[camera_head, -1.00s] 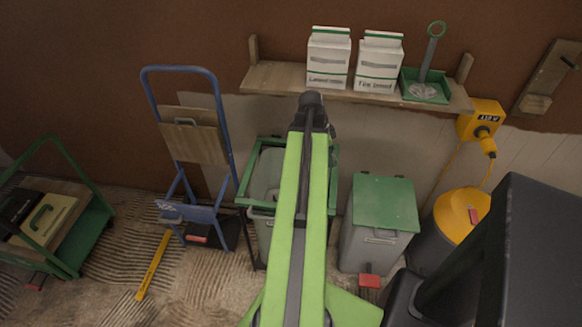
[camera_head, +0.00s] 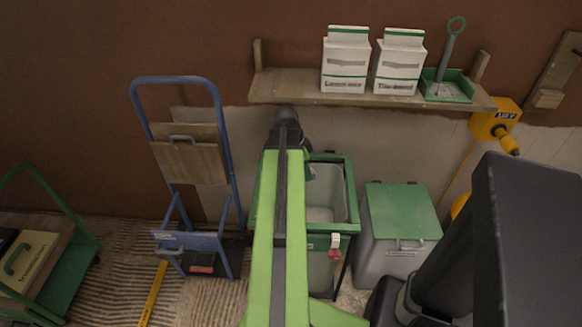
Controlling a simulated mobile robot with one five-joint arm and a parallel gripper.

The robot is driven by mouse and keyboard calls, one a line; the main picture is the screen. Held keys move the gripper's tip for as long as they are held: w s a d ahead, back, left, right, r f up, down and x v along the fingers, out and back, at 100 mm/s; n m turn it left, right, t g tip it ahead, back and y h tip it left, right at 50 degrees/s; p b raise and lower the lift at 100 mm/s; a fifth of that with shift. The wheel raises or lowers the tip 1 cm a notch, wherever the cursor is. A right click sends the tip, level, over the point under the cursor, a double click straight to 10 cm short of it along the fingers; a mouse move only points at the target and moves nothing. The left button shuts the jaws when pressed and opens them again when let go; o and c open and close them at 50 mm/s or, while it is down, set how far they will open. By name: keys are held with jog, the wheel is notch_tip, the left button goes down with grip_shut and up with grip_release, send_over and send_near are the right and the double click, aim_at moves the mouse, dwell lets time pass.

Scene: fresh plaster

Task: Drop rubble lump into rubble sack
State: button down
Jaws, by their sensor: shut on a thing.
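The rubble sack (camera_head: 339,222) is a pale grey bag hung open in a green frame (camera_head: 345,228), standing below the shelf at mid picture. My green arm crosses in front of its left side. My gripper (camera_head: 309,167) hangs from the arm's dark end over the back left part of the sack's mouth. Its jaws are small and mostly hidden by the arm, and they are shut on a small greyish piece, the rubble lump (camera_head: 311,174), which barely shows.
A grey bin (camera_head: 388,262) with a green lid (camera_head: 402,212) stands right of the sack. A blue hand truck (camera_head: 226,150) stands left. A wall shelf (camera_head: 300,87) with two white packets (camera_head: 346,65) and a green tray (camera_head: 449,94) runs above. A green trolley (camera_head: 75,255) is far left.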

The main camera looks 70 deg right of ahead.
jog(key=shift+s+f, duration=0.1)
jog(key=shift+f, duration=0.1)
jog(key=f+b, duration=0.3)
jog(key=b, duration=0.1)
jog(key=f+b, duration=0.2)
jog(key=shift+w+f, duration=0.25)
jog(key=shift+f, duration=0.05)
jog(key=c, duration=0.8)
grip_release()
jog(key=p+v, duration=1.6)
jog(key=v, duration=0.1)
jog(key=shift+a+r+p, duration=0.15)
jog(key=shift+r+p, duration=0.05)
jog(key=shift+p, duration=0.15)
